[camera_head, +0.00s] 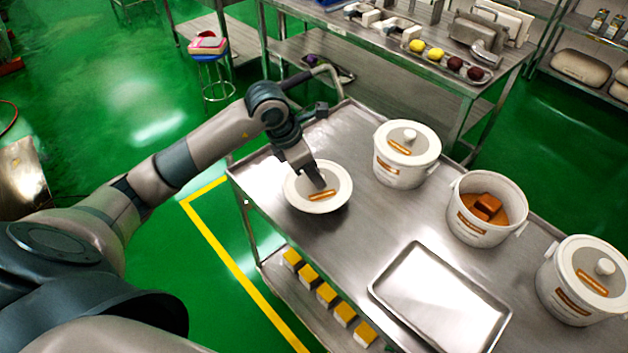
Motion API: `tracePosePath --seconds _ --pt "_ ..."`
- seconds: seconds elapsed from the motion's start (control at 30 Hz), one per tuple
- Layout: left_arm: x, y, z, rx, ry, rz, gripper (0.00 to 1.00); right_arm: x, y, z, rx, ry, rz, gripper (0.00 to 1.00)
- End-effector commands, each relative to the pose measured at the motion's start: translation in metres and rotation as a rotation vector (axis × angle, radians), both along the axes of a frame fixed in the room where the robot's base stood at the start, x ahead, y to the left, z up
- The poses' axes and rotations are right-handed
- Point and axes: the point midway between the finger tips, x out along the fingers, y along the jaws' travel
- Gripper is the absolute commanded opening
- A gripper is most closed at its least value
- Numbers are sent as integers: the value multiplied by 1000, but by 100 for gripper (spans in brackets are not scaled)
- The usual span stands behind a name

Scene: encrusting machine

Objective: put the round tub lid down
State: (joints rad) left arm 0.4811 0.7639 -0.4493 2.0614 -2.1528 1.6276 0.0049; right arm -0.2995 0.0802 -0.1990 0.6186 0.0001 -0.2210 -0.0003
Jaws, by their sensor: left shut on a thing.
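The round tub lid (291,192) is white with an orange-brown label and is at the left end of the steel cart top. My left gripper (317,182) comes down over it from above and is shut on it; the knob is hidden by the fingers. I cannot tell whether the lid touches the cart top or hangs just above it. An open white tub (478,233) with brown blocks in orange filling stands to the right, without a lid. My right gripper is not in view.
The steel cart (359,226) also carries two lidded tubs, one at the back (398,174) and one at the far right (566,303). An empty metal tray (440,304) lies at the front. Several yellow-topped boxes (326,294) sit on the lower shelf. A steel table (385,68) stands behind.

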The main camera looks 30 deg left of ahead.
Motion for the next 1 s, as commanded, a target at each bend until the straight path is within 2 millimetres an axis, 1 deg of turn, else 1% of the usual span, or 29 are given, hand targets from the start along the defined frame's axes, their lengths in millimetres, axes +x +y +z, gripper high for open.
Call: tracePosePath --seconds 0.4,0.53,0.73,0.83,1.0 --pt "1 2 -3 1 1 0 1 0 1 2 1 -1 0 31" --pt "0 1 -13 -1 4 1 1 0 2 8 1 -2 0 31" --pt "0 2 -36 0 3 0 1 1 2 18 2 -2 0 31" --pt "1 2 -41 0 0 0 1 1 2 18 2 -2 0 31" --pt "1 2 -42 1 -1 0 1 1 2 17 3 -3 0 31"
